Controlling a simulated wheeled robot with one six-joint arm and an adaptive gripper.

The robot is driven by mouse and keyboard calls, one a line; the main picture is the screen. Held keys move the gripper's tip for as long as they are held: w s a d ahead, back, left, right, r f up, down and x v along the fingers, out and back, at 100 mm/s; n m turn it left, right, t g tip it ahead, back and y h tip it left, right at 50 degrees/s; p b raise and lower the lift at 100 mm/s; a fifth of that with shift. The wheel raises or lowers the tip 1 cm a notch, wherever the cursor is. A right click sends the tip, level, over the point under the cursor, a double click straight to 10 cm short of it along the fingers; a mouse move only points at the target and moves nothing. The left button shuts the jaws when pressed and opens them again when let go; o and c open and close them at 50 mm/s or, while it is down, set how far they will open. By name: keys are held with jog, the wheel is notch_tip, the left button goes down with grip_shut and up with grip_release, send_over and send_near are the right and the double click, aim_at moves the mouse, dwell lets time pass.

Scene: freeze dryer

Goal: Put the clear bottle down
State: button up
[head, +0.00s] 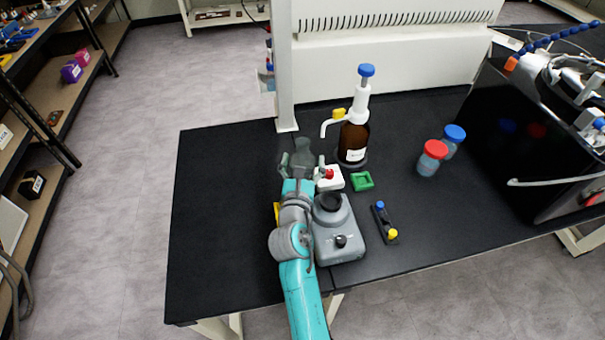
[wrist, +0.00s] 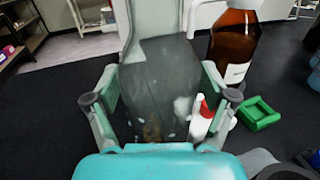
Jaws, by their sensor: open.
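The clear bottle (head: 302,156) stands upright on the black bench, left of the brown dispenser bottle. It is see-through, and its lower part is partly hidden by my arm in the head view. In the wrist view the clear bottle (wrist: 158,85) fills the middle, between my fingers. My gripper (head: 302,166) is open around the bottle, with one finger on each side. In the wrist view my gripper (wrist: 160,105) shows a finger at left and one at right; I cannot tell whether either touches the glass.
Close on the right are a brown bottle with a white pump (head: 354,140), a white and red item (head: 329,178), a green square holder (head: 362,181) and a grey mixer (head: 338,235). Red-capped (head: 432,157) and blue-capped (head: 453,140) jars stand farther right. The bench's left side (head: 220,210) is clear.

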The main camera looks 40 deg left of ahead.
jog(key=shift+w+a, duration=0.35)
jog(key=shift+w, duration=0.2)
jog(key=c, duration=1.4)
